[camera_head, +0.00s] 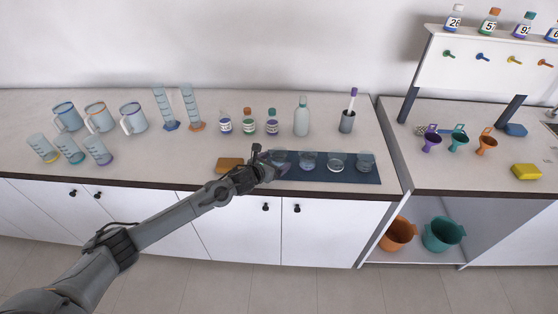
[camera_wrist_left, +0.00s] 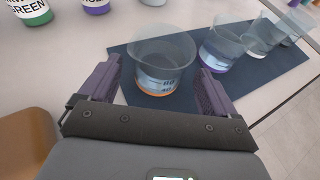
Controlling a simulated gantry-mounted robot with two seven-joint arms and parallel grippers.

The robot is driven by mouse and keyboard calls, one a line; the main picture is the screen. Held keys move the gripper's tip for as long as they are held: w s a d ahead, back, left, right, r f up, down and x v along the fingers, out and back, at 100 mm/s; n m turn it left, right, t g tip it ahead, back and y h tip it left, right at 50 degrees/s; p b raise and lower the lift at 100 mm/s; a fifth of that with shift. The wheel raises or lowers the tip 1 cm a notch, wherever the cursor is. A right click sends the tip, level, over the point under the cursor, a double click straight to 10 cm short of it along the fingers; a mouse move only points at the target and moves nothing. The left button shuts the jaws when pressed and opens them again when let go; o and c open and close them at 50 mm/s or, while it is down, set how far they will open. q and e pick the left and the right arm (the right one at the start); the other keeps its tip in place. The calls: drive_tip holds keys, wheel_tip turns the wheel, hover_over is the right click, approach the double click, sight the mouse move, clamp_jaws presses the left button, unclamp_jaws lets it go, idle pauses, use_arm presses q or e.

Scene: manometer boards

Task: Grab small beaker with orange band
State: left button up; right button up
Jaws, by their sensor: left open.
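The small beaker with the orange band (camera_wrist_left: 165,60) is clear, with a blue printed scale and an orange ring near its base. It stands upright on the dark blue mat (camera_wrist_left: 275,78). In the head view it is the leftmost beaker (camera_head: 279,158) on the mat (camera_head: 345,176), partly hidden by my gripper. My left gripper (camera_head: 268,161) is open at its left side. In the left wrist view the two purple fingers (camera_wrist_left: 157,85) are spread to the left and right of the beaker's lower part, with visible gaps. My right gripper is in neither view.
Several similar beakers (camera_wrist_left: 225,45) stand in a row right of it, the nearest with a purple band. A brown sponge (camera_head: 229,164) lies left of my gripper. Small labelled bottles (camera_head: 248,122) and a pale bottle (camera_head: 301,116) stand behind. The counter's front edge is close.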

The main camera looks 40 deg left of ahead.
sight(284, 148)
use_arm(q)
drive_tip(key=shift+x, duration=1.95)
drive_tip(key=shift+w+r, duration=0.1)
drive_tip(key=shift+r, duration=0.05)
drive_tip(key=shift+c, duration=0.3)
drive_tip(key=c, duration=1.1)
drive_tip(key=shift+o, duration=0.2)
drive_tip(key=shift+r, duration=0.25)
drive_tip(key=shift+r, duration=1.65)
drive_tip(key=shift+d+r, duration=0.15)
drive_tip(key=shift+r, duration=0.15)
drive_tip(key=s+d+r, duration=0.2)
drive_tip(key=d+r, duration=0.4)
drive_tip(key=d, duration=0.4)
drive_tip(key=shift+s+d+r, duration=0.25)
drive_tip(key=shift+s+d, duration=0.1)
drive_tip(key=shift+d, duration=0.05)
drive_tip(key=shift+d, duration=0.1)
